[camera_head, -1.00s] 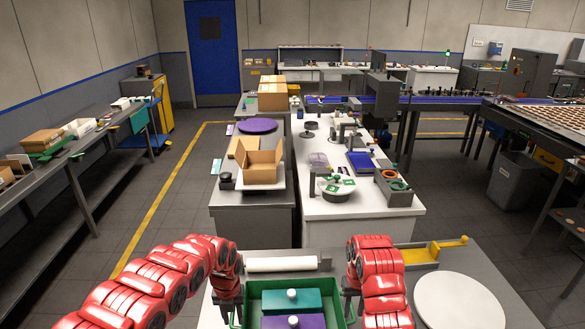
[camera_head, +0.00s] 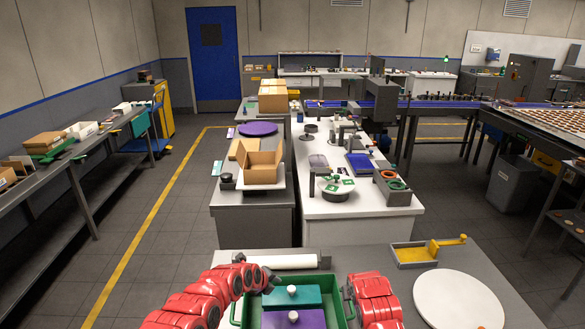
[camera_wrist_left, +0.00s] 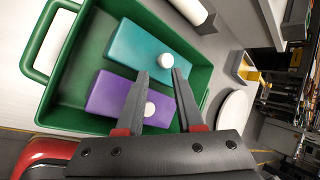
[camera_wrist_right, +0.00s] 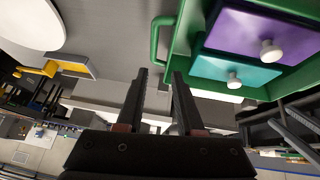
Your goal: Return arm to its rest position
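A green tray (camera_head: 339,283) with handles stands on the grey table in front of me. It holds a teal box (camera_head: 310,294) and a purple box (camera_head: 310,318), each with a white knob. My left gripper (camera_head: 274,284) is at the tray's left back part. In the left wrist view its two fingers (camera_wrist_left: 159,72) are apart and empty over the boxes. My right gripper (camera_wrist_right: 160,72) is open and empty in the right wrist view, beside the tray and its handle (camera_wrist_right: 155,38). In the head view my right arm hides its fingers.
A white roll (camera_head: 285,262) lies behind the tray. A yellow-and-grey fixture (camera_head: 412,255) and a white round disc (camera_head: 458,300) are to the right on the table. Beyond stand benches with an open cardboard box (camera_head: 262,168).

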